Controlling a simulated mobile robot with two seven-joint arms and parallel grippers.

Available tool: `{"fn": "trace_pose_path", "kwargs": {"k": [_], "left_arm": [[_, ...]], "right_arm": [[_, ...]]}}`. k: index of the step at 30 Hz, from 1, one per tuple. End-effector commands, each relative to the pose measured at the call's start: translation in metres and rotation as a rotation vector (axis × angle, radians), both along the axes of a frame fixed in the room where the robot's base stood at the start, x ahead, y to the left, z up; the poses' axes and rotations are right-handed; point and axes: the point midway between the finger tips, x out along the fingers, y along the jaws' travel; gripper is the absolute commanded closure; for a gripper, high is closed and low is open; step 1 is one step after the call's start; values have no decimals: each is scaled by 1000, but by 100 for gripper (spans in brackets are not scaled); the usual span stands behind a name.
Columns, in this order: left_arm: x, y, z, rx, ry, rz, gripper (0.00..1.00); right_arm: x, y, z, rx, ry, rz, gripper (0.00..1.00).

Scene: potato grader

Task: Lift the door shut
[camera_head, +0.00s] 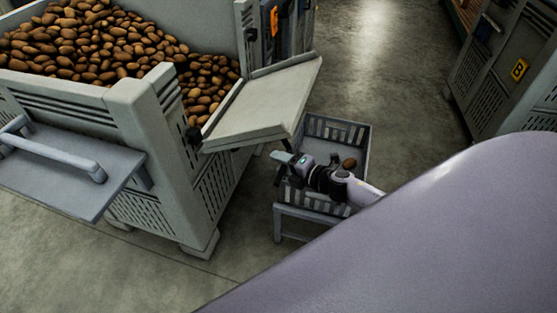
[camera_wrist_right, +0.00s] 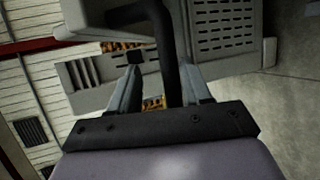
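The door (camera_head: 262,105) is a pale grey flap on the side of the large potato crate (camera_head: 150,115). It hangs folded outward and down, sloping away from the opening, with potatoes behind it. My right gripper (camera_head: 283,160) is just below the door's outer edge, above a small slatted crate. In the right wrist view its fingers (camera_wrist_right: 160,78) are apart, and a dark bent bar (camera_wrist_right: 172,50) runs between them. I cannot tell whether the fingers touch the bar. My left gripper is not in view.
The small slatted crate (camera_head: 363,140) stands on a low stand under my right gripper, with a potato (camera_head: 349,163) in it. A grey shelf with a rail (camera_head: 75,165) juts out at left. Floor (camera_head: 400,90) between is clear.

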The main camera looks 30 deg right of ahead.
Motion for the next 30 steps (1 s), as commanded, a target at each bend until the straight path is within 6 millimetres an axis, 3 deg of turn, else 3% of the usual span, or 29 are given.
{"fn": "trace_pose_path", "kwargs": {"k": [22,30], "left_arm": [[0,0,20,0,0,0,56],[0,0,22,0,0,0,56]], "right_arm": [[-48,-15,17,1,-2,1,56],[-55,-17,18,0,-1,0,56]]}}
